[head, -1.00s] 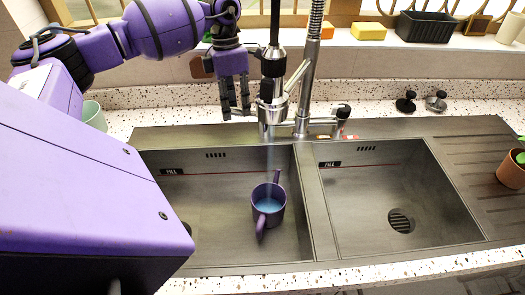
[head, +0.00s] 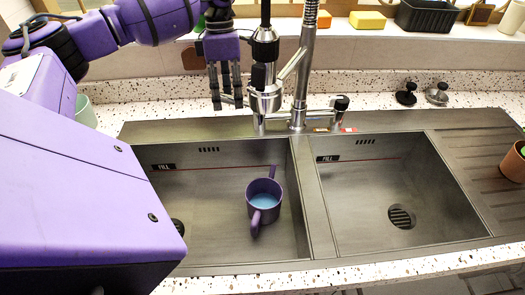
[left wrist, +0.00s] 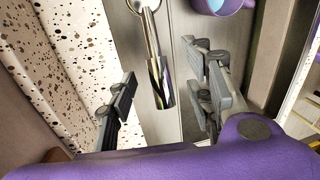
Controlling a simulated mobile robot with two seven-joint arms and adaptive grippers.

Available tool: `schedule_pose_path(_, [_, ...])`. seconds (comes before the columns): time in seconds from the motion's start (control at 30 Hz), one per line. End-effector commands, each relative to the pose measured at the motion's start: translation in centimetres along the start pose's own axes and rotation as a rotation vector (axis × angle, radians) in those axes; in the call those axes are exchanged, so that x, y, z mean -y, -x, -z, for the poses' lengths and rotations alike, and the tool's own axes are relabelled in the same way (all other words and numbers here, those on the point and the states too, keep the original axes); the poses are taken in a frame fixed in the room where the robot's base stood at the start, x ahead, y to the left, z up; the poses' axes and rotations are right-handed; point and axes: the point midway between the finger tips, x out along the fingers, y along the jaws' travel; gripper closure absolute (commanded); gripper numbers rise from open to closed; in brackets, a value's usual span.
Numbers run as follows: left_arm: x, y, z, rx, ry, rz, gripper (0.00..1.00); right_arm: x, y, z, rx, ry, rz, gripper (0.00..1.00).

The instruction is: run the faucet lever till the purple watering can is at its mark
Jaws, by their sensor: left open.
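The purple watering can (head: 264,200) stands upright in the left basin with blue water inside; its rim also shows in the left wrist view (left wrist: 222,5). I cannot make out a mark on the can. The faucet (head: 265,98) stands behind the divider, and I see no stream below it. Its metal lever (left wrist: 160,82) lies between the fingers of my left gripper (left wrist: 162,95), apart from both in that view. My left gripper (head: 226,100) is open, left of the faucet body in the head view. My right gripper is out of view.
The left basin wall carries a FILL label (head: 163,167) and a red line. The right basin (head: 365,215) is empty, with a drain. Two black and steel knobs (head: 406,94) stand on the counter behind. A terracotta pot (head: 513,165) is at the right edge.

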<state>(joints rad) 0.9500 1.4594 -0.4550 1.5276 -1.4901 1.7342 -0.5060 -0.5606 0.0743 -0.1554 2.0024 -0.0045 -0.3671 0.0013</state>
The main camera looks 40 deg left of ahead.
Motion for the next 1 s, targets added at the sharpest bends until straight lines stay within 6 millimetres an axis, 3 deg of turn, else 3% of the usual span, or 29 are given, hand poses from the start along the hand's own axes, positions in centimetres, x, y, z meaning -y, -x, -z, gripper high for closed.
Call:
schedule_pose_path(0.17, [0.0,0.1,0.0,0.000,0.000,0.000,0.53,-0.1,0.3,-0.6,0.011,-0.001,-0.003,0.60])
schedule_pose_path(0.37, [0.0,2.0,-0.1,0.003,0.000,-0.003,0.53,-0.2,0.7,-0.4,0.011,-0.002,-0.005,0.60])
schedule_pose_path(0.8, [0.0,6.3,0.0,0.002,0.001,-0.002,0.53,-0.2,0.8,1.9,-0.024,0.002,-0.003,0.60])
schedule_pose_path(1.0, [0.0,7.0,0.0,0.000,0.000,0.000,0.53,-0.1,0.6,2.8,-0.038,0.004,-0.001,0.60])
